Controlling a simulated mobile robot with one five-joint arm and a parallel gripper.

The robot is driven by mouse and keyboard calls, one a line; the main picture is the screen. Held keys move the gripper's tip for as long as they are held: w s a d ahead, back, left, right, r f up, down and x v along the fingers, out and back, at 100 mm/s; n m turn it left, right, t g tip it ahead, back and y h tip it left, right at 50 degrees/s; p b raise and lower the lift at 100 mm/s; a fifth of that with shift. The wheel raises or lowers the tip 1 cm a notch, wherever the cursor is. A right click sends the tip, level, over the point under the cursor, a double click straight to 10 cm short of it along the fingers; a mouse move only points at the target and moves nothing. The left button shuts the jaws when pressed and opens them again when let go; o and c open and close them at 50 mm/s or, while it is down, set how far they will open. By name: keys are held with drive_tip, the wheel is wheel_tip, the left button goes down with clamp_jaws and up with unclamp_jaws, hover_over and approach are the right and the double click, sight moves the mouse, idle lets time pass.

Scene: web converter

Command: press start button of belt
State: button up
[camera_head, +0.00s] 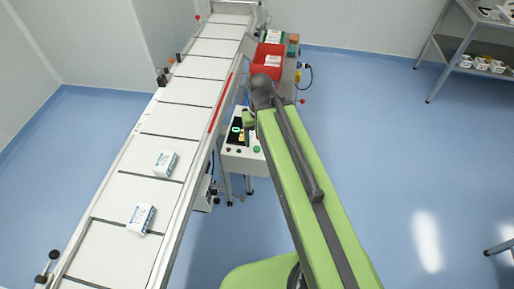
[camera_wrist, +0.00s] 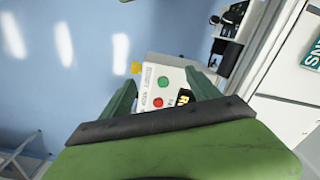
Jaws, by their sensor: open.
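The white control box (camera_head: 243,163) stands beside the conveyor belt (camera_head: 193,91), on the belt's right. Printed labels lie beside the buttons, too blurred to read surely. My gripper (camera_wrist: 160,77) is open, its two green fingers on either side of the buttons, with nothing held. The gap between fingers and panel cannot be judged. In the head view my arm partly covers the box.
Two small white-and-blue cartons (camera_head: 166,164) (camera_head: 141,217) lie on the belt. A red bin (camera_head: 268,59) stands on a bench behind my arm. A metal shelf (camera_head: 470,45) is at the upper right. The blue floor on the right is largely clear.

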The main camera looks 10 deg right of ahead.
clamp_jaws()
idle(1.5)
